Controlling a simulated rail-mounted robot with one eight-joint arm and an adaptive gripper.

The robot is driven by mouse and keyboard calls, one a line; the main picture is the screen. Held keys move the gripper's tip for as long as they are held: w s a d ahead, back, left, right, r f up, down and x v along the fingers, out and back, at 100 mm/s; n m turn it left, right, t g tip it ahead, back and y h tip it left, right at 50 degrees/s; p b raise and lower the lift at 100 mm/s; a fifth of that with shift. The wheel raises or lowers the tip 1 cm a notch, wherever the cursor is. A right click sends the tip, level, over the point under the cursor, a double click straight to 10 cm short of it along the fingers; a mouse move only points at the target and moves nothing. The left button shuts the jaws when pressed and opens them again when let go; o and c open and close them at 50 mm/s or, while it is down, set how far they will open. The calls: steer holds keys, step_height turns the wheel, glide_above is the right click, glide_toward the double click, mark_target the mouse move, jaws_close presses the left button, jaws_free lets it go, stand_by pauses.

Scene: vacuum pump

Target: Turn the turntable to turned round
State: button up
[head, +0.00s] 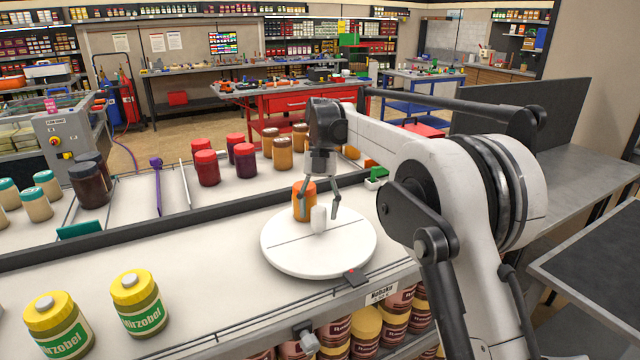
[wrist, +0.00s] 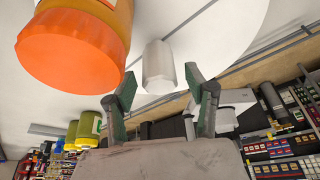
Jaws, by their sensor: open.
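The turntable (head: 345,248) is a white round disc with a dark line across it, set in the white counter. A white upright knob (head: 318,219) stands on the disc; it also shows in the wrist view (wrist: 158,66). An orange-lidded jar (head: 301,212) stands behind and left of the knob on the disc; its lid looms large at the upper left in the wrist view (wrist: 68,48). My gripper (head: 319,213) is open and points down over the disc. In the wrist view its two fingers (wrist: 160,82) frame the knob. I cannot tell whether they touch it.
A black block (head: 356,277) with a red mark sits at the disc's front right edge. Two yellow-lidded jars (head: 139,304) stand at the front left.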

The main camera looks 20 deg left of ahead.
steer(key=v, duration=0.9)
steer(key=shift+d, duration=0.1)
steer(key=s+d+r+m+t+y, duration=0.1)
steer(key=d+r+m+t, duration=0.1)
steer(key=d+r+m, duration=0.3)
steer(key=s+d+r+m+t, duration=0.1)
steer(key=s+d+r+m, duration=0.1)
steer(key=d+m, duration=0.45)
steer(key=s+d+r+m+t, duration=0.25)
steer(key=s+d+m, duration=0.5)
steer(key=d, duration=0.55)
steer(key=s+d+f+m+t, duration=0.2)
steer(key=s+d+f+m, duration=0.3)
steer(key=s, duration=0.3)
steer(key=s+d+f+m+t, duration=0.2)
steer(key=s+d+f+m, duration=0.3)
steer(key=s+f+m, duration=0.1)
steer(key=s+d+f+m+t, duration=0.2)
steer(key=s+d+f+m, duration=0.3)
steer(key=s, duration=0.5)
steer(key=d+m, duration=0.1)
steer(key=m, duration=0.1)
steer(key=shift+f+m, duration=0.25)
steer(key=shift+m, duration=0.15)
